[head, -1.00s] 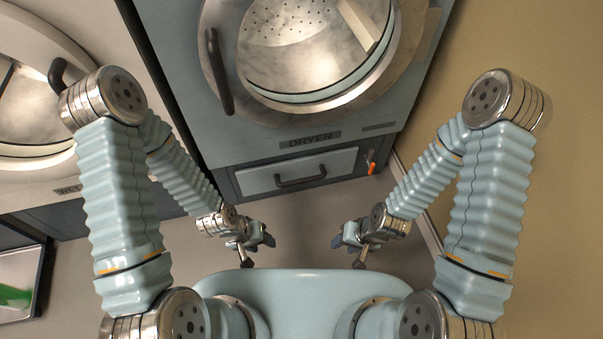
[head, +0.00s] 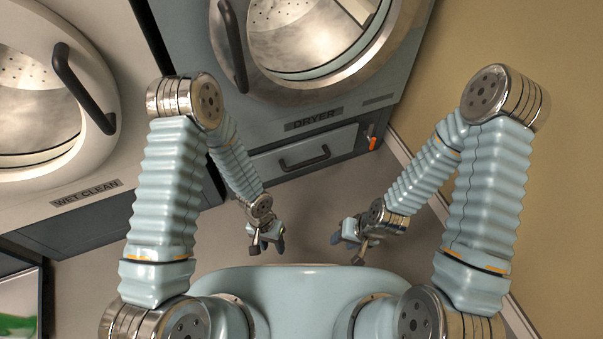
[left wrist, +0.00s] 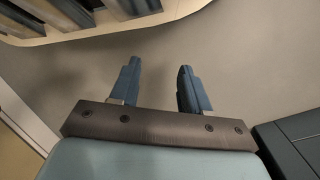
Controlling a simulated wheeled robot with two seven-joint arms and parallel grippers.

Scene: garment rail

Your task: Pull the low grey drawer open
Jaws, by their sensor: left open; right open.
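The low grey drawer (head: 280,158) is in the head view, in the dark base under the dryer. It looks shut, with a dark bar handle (head: 304,158) across its front. My left gripper (head: 267,243) is in front of and below the drawer, apart from it. Its two blue fingers also show in the left wrist view (left wrist: 155,88), spread and empty over bare floor. My right gripper (head: 347,246) is to the right of the left one, open and apart from the drawer; its fingertips are small in the head view.
The dryer (head: 200,55) stands above the drawer. A wet clean machine (head: 60,190) stands at the left. An orange piece (head: 372,143) is right of the drawer. A tan wall (head: 540,150) bounds the right side. The floor (head: 315,205) before the drawer is clear.

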